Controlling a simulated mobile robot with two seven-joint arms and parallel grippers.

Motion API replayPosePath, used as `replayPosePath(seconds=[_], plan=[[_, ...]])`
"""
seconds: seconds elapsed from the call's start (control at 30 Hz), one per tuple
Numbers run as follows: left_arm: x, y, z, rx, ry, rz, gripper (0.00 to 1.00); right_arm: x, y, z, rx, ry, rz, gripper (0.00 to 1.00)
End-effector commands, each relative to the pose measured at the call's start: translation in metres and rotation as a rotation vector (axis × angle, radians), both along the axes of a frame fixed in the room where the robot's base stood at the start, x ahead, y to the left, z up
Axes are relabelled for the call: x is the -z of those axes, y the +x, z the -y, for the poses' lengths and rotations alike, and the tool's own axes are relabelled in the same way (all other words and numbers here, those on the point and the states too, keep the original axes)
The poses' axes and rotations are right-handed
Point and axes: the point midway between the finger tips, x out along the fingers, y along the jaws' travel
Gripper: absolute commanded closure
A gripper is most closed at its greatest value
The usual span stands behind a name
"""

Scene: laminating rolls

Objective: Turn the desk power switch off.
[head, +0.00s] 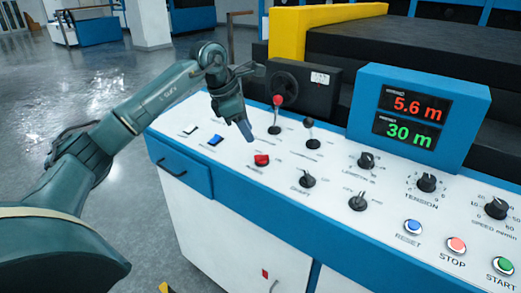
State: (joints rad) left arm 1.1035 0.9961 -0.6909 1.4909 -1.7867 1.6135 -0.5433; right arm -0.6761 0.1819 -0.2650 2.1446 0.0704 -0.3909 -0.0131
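The red rocker switch (261,160) sits on the sloped white top of the control desk, left of the middle. Its printed label is too small to read surely, and I cannot tell which way the rocker is tipped. My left gripper (247,134) points down just above and behind the red switch, apart from it. Its fingers show as one narrow tip with nothing between them, so it looks shut. My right gripper is not in view.
A white switch (190,129) and a blue switch (215,141) lie to the left. Two levers, one red-knobbed (277,101) and one black-knobbed (309,122), stand behind. Black knobs, a display box (418,110) and the stop button (456,245) are to the right.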

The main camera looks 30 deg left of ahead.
Motion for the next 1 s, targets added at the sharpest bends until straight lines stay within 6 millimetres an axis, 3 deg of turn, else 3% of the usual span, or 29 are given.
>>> replayPosePath(seconds=[0.2, 0.4, 0.83, 1.0], plan=[[0.044, 0.015, 0.012, 0.001, -0.004, -0.005, 0.68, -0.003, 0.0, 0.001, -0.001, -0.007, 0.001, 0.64], [0.069, 0.025, 0.017, 0.0, -0.004, -0.001, 0.68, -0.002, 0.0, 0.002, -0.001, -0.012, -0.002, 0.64], [0.079, 0.029, 0.019, 0.001, -0.003, 0.001, 0.68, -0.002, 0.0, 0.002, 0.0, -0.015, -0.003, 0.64], [0.079, 0.029, 0.019, 0.001, -0.002, 0.001, 0.81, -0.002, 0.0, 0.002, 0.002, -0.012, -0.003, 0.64]])
